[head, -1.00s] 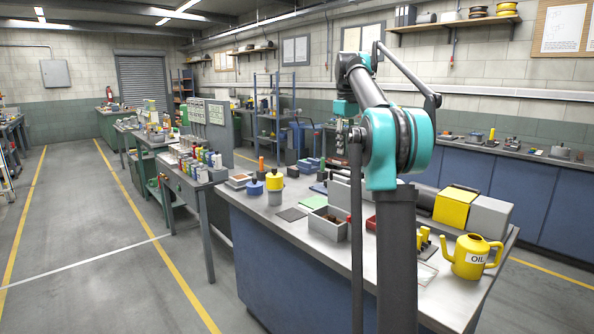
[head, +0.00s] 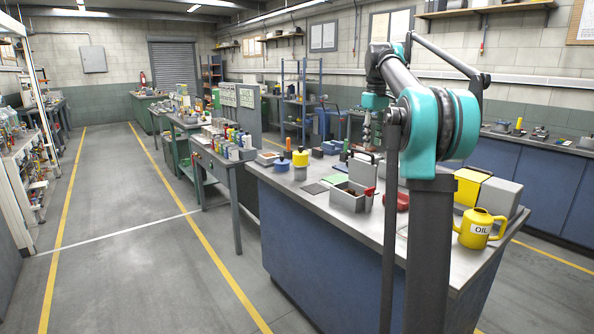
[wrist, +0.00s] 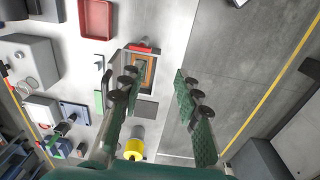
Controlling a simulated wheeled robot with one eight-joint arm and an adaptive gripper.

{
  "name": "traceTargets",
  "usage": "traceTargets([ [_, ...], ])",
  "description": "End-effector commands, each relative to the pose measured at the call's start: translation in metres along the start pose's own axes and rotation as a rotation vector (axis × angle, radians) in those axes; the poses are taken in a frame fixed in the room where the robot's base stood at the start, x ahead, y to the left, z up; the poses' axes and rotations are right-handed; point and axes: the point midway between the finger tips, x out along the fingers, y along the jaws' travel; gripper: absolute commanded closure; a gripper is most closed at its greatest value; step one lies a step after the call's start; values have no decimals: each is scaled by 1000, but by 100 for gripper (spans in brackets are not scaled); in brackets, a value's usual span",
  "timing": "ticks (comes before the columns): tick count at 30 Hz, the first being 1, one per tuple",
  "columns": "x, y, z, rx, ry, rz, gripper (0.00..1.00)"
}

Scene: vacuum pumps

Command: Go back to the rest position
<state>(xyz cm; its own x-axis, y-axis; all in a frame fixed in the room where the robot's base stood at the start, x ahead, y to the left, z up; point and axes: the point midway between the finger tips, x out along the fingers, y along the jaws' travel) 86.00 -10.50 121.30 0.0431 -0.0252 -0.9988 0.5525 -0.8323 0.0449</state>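My gripper (wrist: 155,80) shows in the wrist view with its two green-padded fingers spread well apart and nothing between them. In the head view my gripper (head: 371,132) hangs from my raised, folded arm, above the back part of the near workbench (head: 290,227). The wrist view looks down past the fingers at bench items and the floor. A small grey bin with contents (wrist: 133,85) lies below and beyond the fingers, apart from them. My arm and column hide part of the bench in the head view.
On the bench stand a yellow oil can (head: 480,229), a yellow box (head: 468,187), a grey open bin (head: 348,202), a red tray (head: 402,201) and a yellow-topped container (head: 300,160). A white shelf rack (head: 18,190) stands left. The aisle floor (head: 150,240) is clear.

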Motion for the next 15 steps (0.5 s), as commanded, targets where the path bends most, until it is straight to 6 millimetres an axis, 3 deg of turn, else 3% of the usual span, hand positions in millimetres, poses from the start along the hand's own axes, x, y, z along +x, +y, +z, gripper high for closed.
traceTargets([
  [8, 37, -21, 12, 68, 34, 20, 67],
  [11, 57, -34, 21, 105, 53, 30, 67],
  [15, 100, -62, 44, 176, 89, 45, 67],
])
